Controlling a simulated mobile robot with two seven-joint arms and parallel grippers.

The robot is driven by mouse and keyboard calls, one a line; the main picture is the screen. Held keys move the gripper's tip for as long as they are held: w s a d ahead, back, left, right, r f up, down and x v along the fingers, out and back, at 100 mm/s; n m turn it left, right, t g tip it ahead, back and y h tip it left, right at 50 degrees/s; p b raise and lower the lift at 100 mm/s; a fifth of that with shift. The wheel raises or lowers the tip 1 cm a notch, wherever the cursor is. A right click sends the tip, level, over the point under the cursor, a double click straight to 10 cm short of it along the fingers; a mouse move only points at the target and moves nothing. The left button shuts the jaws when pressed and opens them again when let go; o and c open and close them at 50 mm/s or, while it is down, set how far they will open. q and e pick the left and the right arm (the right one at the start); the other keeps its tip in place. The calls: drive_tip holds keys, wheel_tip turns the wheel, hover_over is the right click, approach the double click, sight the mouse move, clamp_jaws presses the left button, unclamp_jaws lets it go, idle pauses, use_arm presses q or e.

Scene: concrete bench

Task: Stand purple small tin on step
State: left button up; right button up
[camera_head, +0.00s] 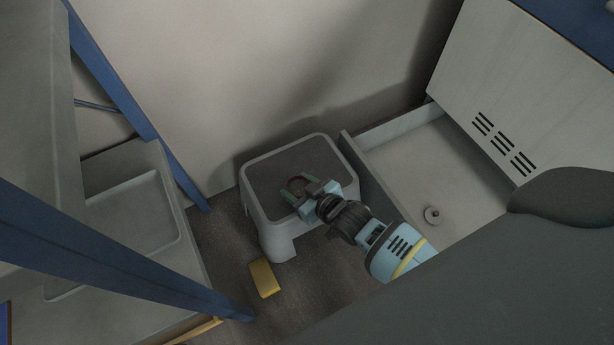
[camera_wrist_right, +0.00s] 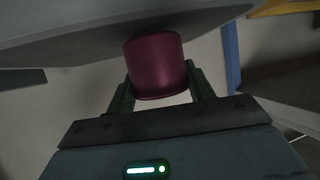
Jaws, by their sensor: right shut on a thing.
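The purple small tin (camera_wrist_right: 156,68) is between the two fingers of my right gripper (camera_wrist_right: 160,85) in the right wrist view. The gripper is shut on its sides. In the head view my right gripper (camera_head: 293,189) is over the front part of the step's top, and little of the tin (camera_head: 299,183) shows between the fingers. The step (camera_head: 257,208) is a light grey stool with a dark top. In the wrist view the tin's far end meets the step's grey surface (camera_wrist_right: 75,38); I cannot tell whether it touches. My left gripper is not in view.
A yellow block (camera_head: 264,278) lies on the floor in front of the step. An open drawer (camera_head: 415,165) with a small round grey object (camera_head: 432,215) is at the right. A blue-framed rack (camera_head: 180,165) stands at the left. The step's top is otherwise clear.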

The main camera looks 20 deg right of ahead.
drive_tip(key=shift+f, duration=0.4)
drive_tip(key=o, duration=1.1)
drive_tip(key=shift+c, duration=0.2)
drive_tip(key=shift+s+r, duration=0.2)
drive_tip(key=shift+r, duration=0.3)
drive_tip(key=p+v, duration=0.5)
drive_tip(key=v, duration=0.6)
drive_tip(key=shift+s, duration=0.15)
